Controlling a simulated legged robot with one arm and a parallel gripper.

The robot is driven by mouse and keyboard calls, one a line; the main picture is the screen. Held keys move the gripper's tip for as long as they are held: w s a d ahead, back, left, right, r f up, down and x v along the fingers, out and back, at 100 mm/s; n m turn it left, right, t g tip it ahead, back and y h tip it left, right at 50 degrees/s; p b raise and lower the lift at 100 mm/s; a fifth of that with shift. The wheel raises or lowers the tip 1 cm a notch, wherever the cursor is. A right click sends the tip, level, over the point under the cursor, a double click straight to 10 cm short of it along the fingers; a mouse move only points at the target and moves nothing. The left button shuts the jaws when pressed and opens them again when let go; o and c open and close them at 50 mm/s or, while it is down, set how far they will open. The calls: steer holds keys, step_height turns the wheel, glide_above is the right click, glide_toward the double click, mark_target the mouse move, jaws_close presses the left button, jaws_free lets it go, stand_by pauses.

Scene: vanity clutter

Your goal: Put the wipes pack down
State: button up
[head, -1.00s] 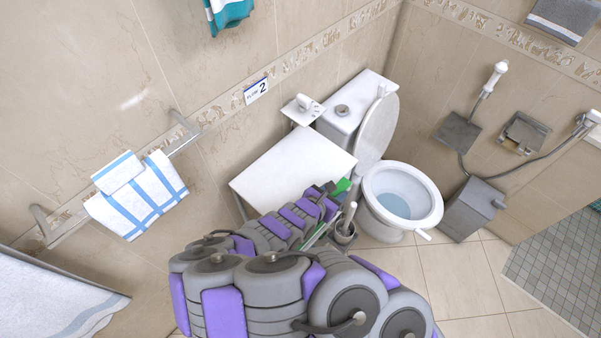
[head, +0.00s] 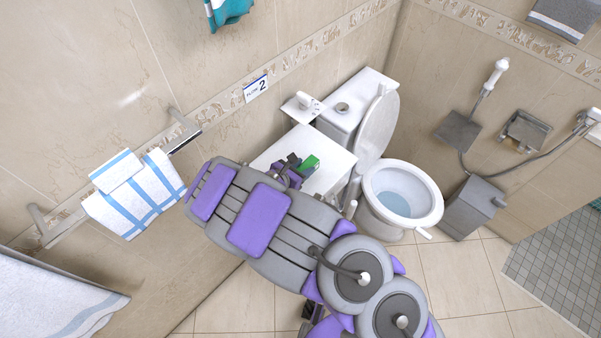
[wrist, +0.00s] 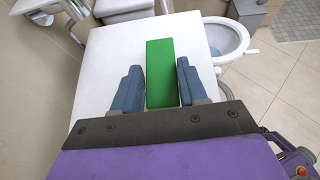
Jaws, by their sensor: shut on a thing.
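The wipes pack is a green block (wrist: 162,72) between the two fingers of my gripper (wrist: 160,88) in the wrist view. My gripper is shut on it. In the head view the green pack (head: 311,163) shows at the end of my gripper (head: 298,167), over the white table (head: 302,142). The white tabletop (wrist: 103,62) lies beneath the pack in the wrist view. I cannot tell whether the pack touches the tabletop. My arm hides the table's near left part in the head view.
The toilet (head: 402,196) with its raised lid stands right of the table. A small white shelf (head: 303,108) is on the wall behind it. A striped towel (head: 135,195) hangs on a rail at left. The visible tabletop around the pack is clear.

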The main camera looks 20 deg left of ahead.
steer(key=shift+w+a+f, duration=0.1)
steer(key=shift+a+f, duration=0.1)
steer(key=shift+f, duration=0.1)
step_height(320, 180, down, 3)
steer(key=shift+f+b, duration=0.1)
steer(key=shift+b, duration=0.35)
steer(key=o, duration=1.1)
steer(key=shift+r, duration=0.2)
steer(key=p+v, duration=0.2)
steer(key=v, duration=1)
steer(key=shift+d+f, duration=0.1)
